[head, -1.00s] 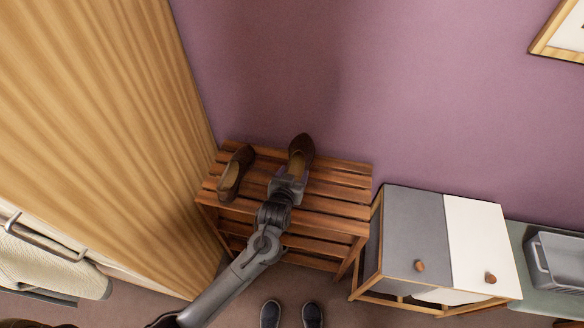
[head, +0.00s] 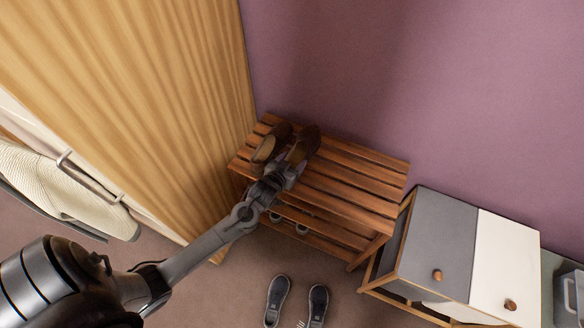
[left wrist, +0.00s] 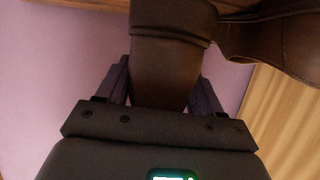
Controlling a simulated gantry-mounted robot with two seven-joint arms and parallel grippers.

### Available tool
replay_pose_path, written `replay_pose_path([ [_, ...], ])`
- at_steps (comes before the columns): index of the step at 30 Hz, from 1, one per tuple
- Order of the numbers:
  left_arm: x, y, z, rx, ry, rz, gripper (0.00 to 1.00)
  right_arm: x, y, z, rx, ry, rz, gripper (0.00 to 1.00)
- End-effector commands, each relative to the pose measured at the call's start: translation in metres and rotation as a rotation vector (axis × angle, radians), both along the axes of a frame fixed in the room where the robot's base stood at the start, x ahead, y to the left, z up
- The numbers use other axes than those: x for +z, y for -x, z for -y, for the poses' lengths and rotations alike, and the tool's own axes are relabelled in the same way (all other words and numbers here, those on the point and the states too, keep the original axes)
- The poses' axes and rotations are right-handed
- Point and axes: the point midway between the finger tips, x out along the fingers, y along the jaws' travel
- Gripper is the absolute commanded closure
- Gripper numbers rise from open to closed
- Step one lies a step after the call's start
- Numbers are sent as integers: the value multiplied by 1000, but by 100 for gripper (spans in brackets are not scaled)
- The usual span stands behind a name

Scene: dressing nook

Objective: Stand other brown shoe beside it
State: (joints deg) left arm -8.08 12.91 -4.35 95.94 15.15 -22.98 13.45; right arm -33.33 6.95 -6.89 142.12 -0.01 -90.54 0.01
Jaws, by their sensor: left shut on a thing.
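One brown shoe (head: 268,146) stands on the left end of the slatted wooden rack (head: 350,178). My left gripper (head: 281,172) is shut on the other brown shoe (head: 304,146), just right of the first, over the rack top. In the left wrist view the held shoe (left wrist: 165,65) sits between the fingers (left wrist: 160,85), and the first shoe (left wrist: 280,40) shows close beside it at upper right. I cannot tell whether the held shoe touches the slats. The right gripper is not in view.
A grey and white cabinet (head: 440,250) stands to the right. Dark shoes (head: 277,298) lie on the floor in front. The rack's right part is bare.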

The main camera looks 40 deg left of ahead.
Motion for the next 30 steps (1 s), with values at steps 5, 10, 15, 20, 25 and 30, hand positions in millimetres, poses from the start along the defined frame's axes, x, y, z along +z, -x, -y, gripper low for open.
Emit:
replay_pose_path([
  [5,-19,0,0,0,-1,1,77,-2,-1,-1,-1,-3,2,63],
  [10,-36,-1,0,1,0,2,77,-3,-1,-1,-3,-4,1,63],
  [15,-38,-1,0,0,0,3,77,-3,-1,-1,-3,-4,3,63],
  [20,-39,0,0,0,0,0,32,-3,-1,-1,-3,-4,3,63],
  [25,-39,0,0,0,0,0,8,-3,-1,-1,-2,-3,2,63],
  [30,-39,0,0,0,0,-1,8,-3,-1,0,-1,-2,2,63],
])
